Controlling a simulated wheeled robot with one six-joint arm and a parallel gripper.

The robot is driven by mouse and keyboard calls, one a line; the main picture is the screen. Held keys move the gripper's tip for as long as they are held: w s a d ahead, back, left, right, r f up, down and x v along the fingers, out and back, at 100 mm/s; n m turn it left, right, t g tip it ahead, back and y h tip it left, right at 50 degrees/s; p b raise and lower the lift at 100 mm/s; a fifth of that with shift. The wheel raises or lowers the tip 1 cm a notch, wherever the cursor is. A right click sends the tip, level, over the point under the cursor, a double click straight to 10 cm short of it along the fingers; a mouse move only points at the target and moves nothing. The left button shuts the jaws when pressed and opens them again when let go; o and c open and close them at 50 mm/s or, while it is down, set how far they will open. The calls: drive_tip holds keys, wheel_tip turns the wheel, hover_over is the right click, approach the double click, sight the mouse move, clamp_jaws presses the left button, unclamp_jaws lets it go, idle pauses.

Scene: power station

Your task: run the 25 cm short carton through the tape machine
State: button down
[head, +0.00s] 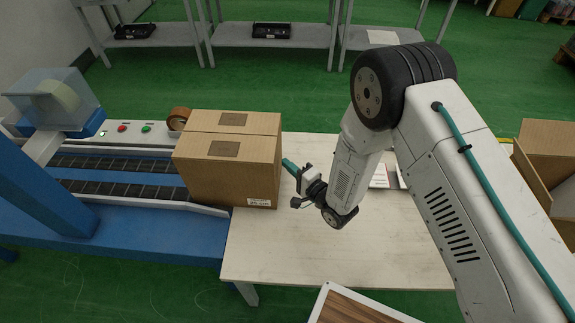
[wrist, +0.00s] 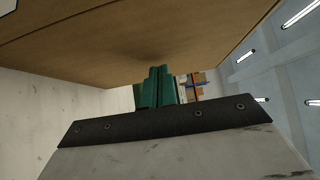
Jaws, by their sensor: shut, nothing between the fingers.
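A closed brown carton (head: 232,165) stands upright where the pale table meets the tape machine's belts. The blue tape machine (head: 75,215) is at the left, with two dark belts (head: 120,188) and a tape head (head: 55,98) above them. My gripper (head: 287,164) is shut and empty, with its teal fingertips at the carton's right side. Whether they touch it cannot be told. In the wrist view the teal fingers (wrist: 158,88) are together in front of the carton (wrist: 130,35), which fills the top of that view.
A tape roll (head: 179,118) sits behind the carton, near red and green buttons (head: 146,129). The pale table (head: 330,245) is mostly clear at the front. Open cartons (head: 548,150) stand at the right edge. A wood-topped surface (head: 350,308) lies at the bottom.

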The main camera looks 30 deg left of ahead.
drive_tip(key=w+d+v, duration=0.1)
drive_tip(key=w+v, duration=0.1)
drive_tip(key=v, duration=1)
drive_tip(key=shift+d, duration=0.15)
